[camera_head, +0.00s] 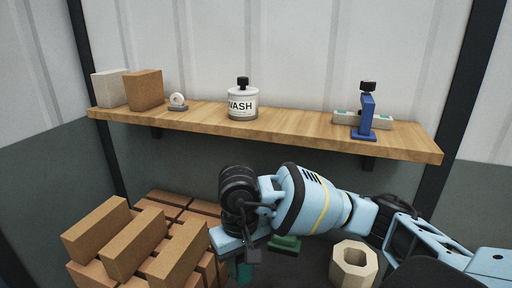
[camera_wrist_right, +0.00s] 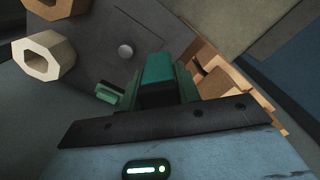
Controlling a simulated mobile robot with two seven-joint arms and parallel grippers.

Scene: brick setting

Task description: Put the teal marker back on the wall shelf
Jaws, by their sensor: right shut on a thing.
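The teal marker (camera_head: 240,271) shows as a small teal piece just under my right gripper (camera_head: 247,255) in the head view, low in front of the shelf. In the right wrist view, the teal marker (camera_wrist_right: 157,67) sits between the fingers of my right gripper (camera_wrist_right: 160,90), which is shut on it. Most of the marker is hidden by the gripper. The wooden wall shelf (camera_head: 300,130) runs across the wall above and behind the gripper. My left gripper is not in view.
The shelf bears two blocks (camera_head: 144,90), a small round white item (camera_head: 177,100), a WASH bottle (camera_head: 243,104) and a blue tool (camera_head: 366,117) before a grey bar (camera_head: 346,117). Gaps lie between them. Below are stacked bricks (camera_head: 135,241), a green item (camera_head: 286,243) and a beige hollow block (camera_head: 353,265).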

